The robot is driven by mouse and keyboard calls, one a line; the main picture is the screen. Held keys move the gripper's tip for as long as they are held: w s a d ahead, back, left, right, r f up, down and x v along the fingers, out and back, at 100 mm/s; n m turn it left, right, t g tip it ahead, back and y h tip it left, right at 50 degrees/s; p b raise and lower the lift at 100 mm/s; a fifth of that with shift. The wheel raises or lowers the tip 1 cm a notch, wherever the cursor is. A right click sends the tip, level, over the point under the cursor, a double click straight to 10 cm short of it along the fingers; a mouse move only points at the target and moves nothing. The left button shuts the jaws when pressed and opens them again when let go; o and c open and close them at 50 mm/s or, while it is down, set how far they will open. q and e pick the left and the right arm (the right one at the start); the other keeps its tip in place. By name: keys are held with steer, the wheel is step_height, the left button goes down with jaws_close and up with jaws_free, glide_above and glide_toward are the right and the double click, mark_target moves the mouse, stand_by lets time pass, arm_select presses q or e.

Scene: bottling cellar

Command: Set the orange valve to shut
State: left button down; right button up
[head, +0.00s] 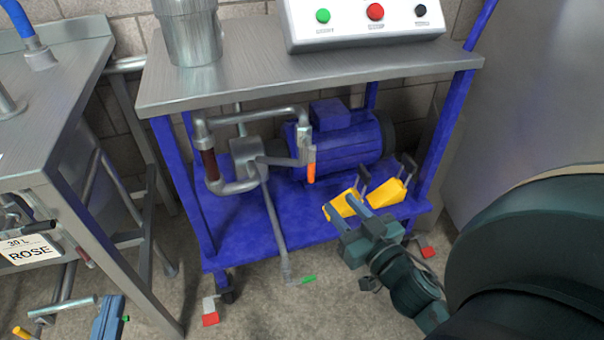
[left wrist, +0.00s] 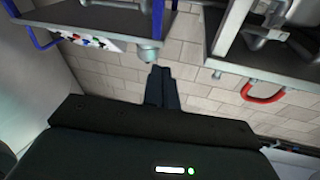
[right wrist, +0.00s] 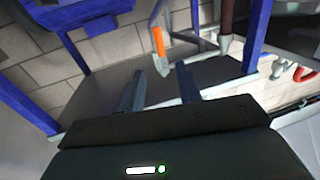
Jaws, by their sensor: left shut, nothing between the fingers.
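The orange valve's handle (head: 311,166) hangs straight down from grey pipework (head: 304,140) in front of a blue motor, above the trolley's lower shelf. In the right wrist view, which is upside down, the orange handle (right wrist: 158,42) points up, beyond the fingertips. My right gripper (head: 340,201) is open and empty, below and right of the handle, apart from it. Its fingers also show in the right wrist view (right wrist: 160,80). My left gripper (head: 109,317) is low at the left, far from the valve. Its fingers are together and empty in the left wrist view (left wrist: 162,72).
The blue motor (head: 345,143) and yellow blocks (head: 390,189) sit on the blue lower shelf (head: 232,232). A green handle (head: 308,280) is at the low pipe end. The trolley top (head: 235,85) carries a metal vessel (head: 190,30) and button panel (head: 360,25). A steel table (head: 60,90) stands left.

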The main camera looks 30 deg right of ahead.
mark_target(313, 171)
steer(key=w, duration=0.4)
steer(key=w+b, duration=0.1)
steer(key=w, duration=0.8)
steer(key=shift+d, duration=0.3)
steer(key=shift+c, duration=0.3)
jaws_close()
